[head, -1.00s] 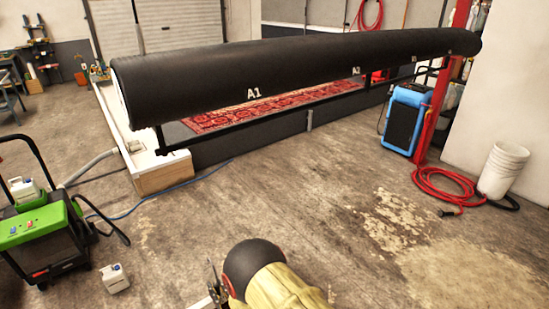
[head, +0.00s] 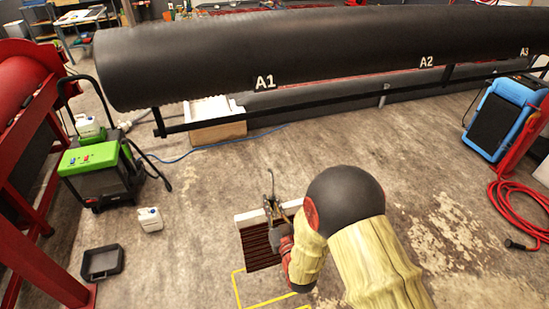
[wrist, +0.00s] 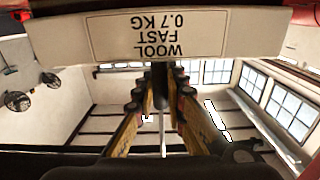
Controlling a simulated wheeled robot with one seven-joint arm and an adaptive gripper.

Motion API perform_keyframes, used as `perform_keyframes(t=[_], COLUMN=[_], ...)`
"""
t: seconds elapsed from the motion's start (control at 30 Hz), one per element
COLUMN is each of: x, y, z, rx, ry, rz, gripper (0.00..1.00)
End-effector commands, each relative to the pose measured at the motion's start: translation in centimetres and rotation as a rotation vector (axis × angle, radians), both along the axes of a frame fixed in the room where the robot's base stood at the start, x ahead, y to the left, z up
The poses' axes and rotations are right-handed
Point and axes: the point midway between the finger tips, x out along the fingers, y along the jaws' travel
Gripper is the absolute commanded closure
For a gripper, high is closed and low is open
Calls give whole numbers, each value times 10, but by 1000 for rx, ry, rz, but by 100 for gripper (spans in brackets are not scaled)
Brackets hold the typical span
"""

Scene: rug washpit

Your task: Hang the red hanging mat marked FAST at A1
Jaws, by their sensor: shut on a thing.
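My gripper (head: 275,210) is shut on the hanging mat. It holds the mat by its pale header bar (head: 250,216), low in front of the black roller. The mat's dark red-brown striped cloth (head: 262,250) hangs below the bar, partly hidden by my arm. In the wrist view the header label (wrist: 150,35) reads WOOL FAST 0.7 KG upside down, with my gripper's fingers (wrist: 160,85) at its edge. The white mark A1 (head: 265,82) is on the side of the long black roller (head: 180,65), above and beyond the mat and apart from it.
A red frame (head: 35,250) borders the left edge. A blue machine (head: 503,118) and red hose (head: 520,205) are at right. The floor between mat and roller is mostly clear.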

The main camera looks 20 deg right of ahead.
Motion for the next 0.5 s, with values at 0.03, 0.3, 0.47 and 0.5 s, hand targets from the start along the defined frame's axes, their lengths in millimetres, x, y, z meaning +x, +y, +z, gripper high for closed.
perform_keyframes(t=[0.03,0.3,0.47,0.5], x=[3,-2,-9,-10], y=[0,0,0,0], z=[33,136,171,176], rx=[0,0,0,0], ry=[-11,-8,-5,-4], rz=[1,1,2,2], gripper=[100,100,100,100])
